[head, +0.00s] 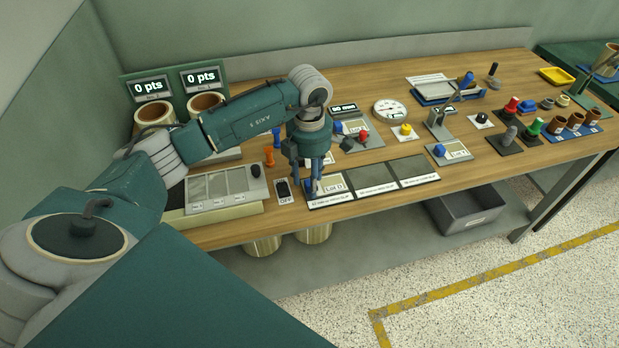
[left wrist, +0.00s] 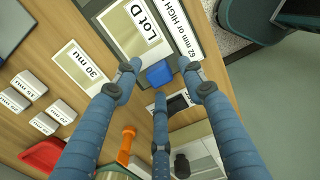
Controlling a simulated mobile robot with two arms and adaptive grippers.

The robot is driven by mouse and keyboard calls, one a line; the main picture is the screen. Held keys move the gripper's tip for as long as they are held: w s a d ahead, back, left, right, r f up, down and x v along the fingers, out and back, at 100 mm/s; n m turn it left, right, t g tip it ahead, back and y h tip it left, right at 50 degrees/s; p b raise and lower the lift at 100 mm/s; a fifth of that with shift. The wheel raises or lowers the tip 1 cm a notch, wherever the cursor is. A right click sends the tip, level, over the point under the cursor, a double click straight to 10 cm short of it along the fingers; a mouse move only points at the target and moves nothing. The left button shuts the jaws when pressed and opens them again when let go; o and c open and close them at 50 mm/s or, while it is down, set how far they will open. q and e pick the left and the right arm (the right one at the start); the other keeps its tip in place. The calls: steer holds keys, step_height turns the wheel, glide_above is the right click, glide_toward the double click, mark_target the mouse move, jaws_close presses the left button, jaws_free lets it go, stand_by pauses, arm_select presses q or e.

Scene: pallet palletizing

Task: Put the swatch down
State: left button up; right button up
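The swatch is a flat grey plate with a white "Lot D" label (head: 333,183). It lies on the leftmost dark pad of a row of three at the table's front edge. In the left wrist view the label (left wrist: 146,25) and the swatch's blue knob (left wrist: 158,74) show. My left gripper (head: 312,184) points down over the knob end of the swatch. In the left wrist view its three blue fingers (left wrist: 159,76) stand around the knob with small gaps, open and holding nothing. My right gripper is in neither view.
A grey panel (head: 222,186) lies further left. The two pads to the right (head: 375,178) look empty. A grey bin (head: 466,207) sits below the table.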

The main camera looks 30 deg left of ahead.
arm_select(q)
steer(key=shift+r, duration=0.1)
steer(key=shift+r, duration=0.15)
step_height(320, 180, up, 12)
steer(key=b, duration=0.3)
steer(key=shift+s+f, duration=0.1)
steer(key=shift+f, duration=0.1)
stand_by(0.3)
